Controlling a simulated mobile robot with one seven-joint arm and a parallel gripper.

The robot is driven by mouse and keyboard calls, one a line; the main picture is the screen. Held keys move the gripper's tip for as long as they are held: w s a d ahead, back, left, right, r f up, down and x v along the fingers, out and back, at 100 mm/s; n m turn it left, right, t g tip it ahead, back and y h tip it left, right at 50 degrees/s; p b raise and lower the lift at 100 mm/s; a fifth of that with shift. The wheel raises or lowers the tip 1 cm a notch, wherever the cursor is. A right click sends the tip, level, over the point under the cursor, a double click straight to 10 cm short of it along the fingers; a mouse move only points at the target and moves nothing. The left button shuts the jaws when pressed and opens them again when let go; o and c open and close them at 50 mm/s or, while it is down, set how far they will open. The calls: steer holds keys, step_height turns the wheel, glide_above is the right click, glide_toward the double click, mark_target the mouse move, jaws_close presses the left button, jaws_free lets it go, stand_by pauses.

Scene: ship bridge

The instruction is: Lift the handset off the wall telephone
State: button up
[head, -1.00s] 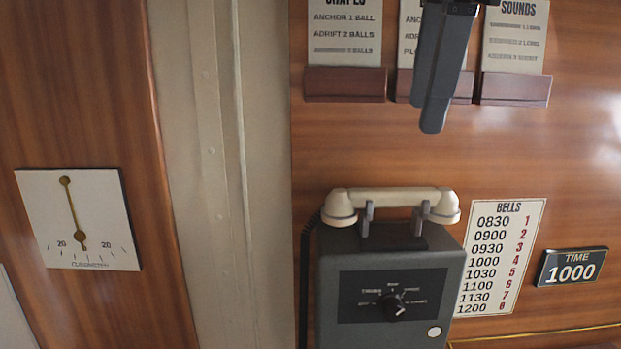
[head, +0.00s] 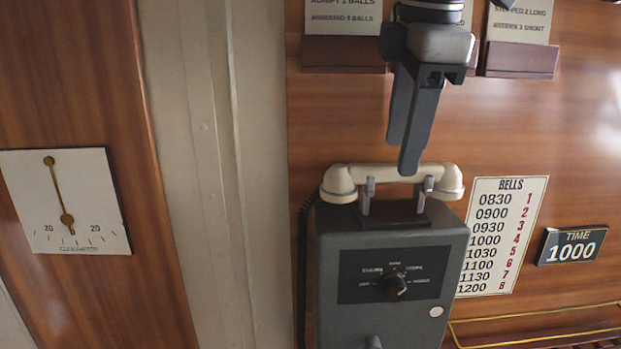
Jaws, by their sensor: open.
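The wall telephone (head: 345,245) is a grey box with a dark dial panel, fixed on the wood wall. Its cream handset (head: 339,186) lies level across two grey cradle prongs on top of the box. A dark coiled cord runs down from its left end. My gripper (head: 402,160) points down from above, its two dark fingers parted. The nearer fingertip overlaps the middle of the handset in the picture and hides a little of it. I cannot tell whether it touches. Nothing shows between the fingers.
A bells chart (head: 502,235) and a time plate (head: 572,245) are on the wall to the right. Card holders (head: 515,60) stick out above. A brass rail (head: 540,316) runs low at the right. A clinometer (head: 65,203) is at the left.

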mark_target(395, 164)
steer(key=x, duration=0.5)
steer(key=shift+a, duration=0.1)
steer(key=shift+c, duration=0.2)
jaws_close()
